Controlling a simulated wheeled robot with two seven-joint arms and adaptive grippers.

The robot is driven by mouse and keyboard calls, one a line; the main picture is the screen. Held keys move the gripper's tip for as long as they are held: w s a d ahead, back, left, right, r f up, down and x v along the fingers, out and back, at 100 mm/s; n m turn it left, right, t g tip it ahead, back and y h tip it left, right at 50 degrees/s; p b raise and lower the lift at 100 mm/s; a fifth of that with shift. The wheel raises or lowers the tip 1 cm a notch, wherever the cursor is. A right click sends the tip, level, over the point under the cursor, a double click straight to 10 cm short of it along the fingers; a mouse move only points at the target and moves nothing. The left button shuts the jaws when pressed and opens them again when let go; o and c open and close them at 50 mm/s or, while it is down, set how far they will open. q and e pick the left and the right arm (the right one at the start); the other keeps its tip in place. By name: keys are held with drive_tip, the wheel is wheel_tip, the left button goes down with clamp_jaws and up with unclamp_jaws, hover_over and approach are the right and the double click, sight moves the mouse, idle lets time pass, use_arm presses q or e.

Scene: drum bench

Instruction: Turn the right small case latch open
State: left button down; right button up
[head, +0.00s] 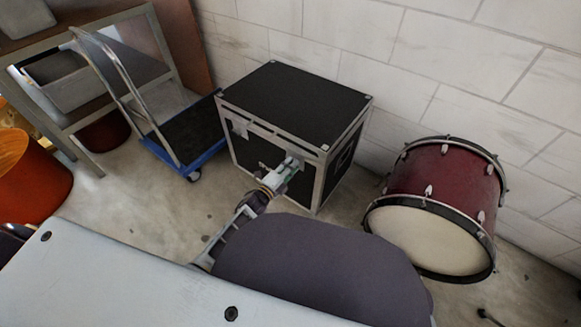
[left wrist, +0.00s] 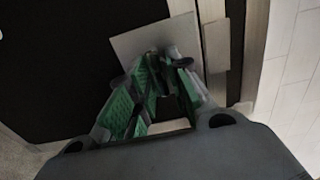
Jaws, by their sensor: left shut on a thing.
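The small case (head: 290,95) is a black box with silver edges, standing on the floor against the wall with its lid down. A pale latch plate (head: 238,127) shows on the left of its front. My left gripper (head: 290,165) reaches the right part of the front and hides most of the right latch there. In the left wrist view, the green-padded fingers (left wrist: 172,75) close on the right latch in front of a light grey plate (left wrist: 140,45). The latch's turning part is mostly hidden between the fingers, so its angle cannot be told. My right gripper is out of view.
A dark red drum (head: 440,195) stands right of the case. A blue-edged trolley (head: 185,135) stands close on its left. A pale table surface (head: 120,285) fills the near left. Bare floor (head: 130,210) lies between the table and trolley.

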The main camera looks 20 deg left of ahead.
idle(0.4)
use_arm(q)
drive_tip(key=c, duration=1.5)
unclamp_jaws()
drive_tip(key=shift+s, duration=0.2)
drive_tip(key=shift+v, duration=5.8)
drive_tip(key=shift+a, duration=0.1)
